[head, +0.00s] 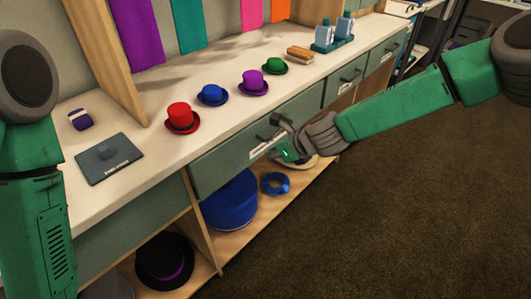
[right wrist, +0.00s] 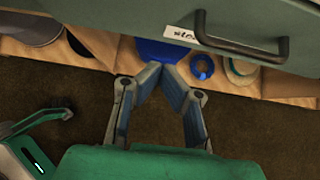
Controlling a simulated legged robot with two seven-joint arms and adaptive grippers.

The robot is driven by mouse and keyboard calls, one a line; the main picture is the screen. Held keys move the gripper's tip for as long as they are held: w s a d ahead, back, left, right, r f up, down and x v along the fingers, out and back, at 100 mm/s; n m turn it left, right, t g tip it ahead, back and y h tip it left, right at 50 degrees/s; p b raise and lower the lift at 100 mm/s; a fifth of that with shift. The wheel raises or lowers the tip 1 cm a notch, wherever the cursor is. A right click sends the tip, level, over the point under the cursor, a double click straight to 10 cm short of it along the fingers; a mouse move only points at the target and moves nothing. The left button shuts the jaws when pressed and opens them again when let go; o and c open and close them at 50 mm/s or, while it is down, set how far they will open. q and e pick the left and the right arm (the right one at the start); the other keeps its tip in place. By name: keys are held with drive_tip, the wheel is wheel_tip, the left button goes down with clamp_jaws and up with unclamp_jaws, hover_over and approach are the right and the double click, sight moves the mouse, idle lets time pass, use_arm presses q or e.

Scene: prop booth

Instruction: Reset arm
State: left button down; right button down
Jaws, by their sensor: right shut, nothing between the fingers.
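My right arm (head: 390,103) reaches in from the right in the head view. My right gripper (head: 283,138) is in front of the grey-green drawer (head: 228,160) below the counter. In the right wrist view its two fingers (right wrist: 160,70) meet at the tips with nothing between them. The drawer's dark handle (right wrist: 240,48) and white label (right wrist: 182,35) are ahead of the gripper, and the handle is apart from the fingers. My left arm (head: 38,215) hangs down the left edge of the head view. Its gripper is out of that view.
The lower shelf (head: 237,245) holds more hats and a blue ring (head: 275,184). Carpet (head: 420,215) is clear at right.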

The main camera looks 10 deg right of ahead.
wheel_tip(320, 180, up, 4)
drive_tip(key=s, duration=0.3)
drive_tip(key=s+d+f+n+g+h, duration=0.1)
drive_tip(key=s+d+f+n+g, duration=0.15)
drive_tip(key=s+f+n, duration=0.55)
drive_tip(key=s+d+f+n+g+h, duration=0.1)
drive_tip(key=s+d+f+n+h, duration=0.15)
drive_tip(key=s+f+n, duration=0.6)
drive_tip(key=s+d+n+g+h, duration=0.1)
drive_tip(key=s+d+n, duration=0.5)
drive_tip(key=s, duration=0.4)
drive_tip(key=s+d+n+g+h, duration=0.1)
drive_tip(key=s+d+n, duration=0.5)
drive_tip(key=s+d, duration=0.2)
drive_tip(key=shift+s+d+r+p, duration=0.3)
drive_tip(key=shift+s+d+r, duration=0.05)
drive_tip(key=shift+s, duration=0.85)
drive_tip(key=shift+a+g+h, duration=0.1)
drive_tip(key=shift+g+h, duration=0.15)
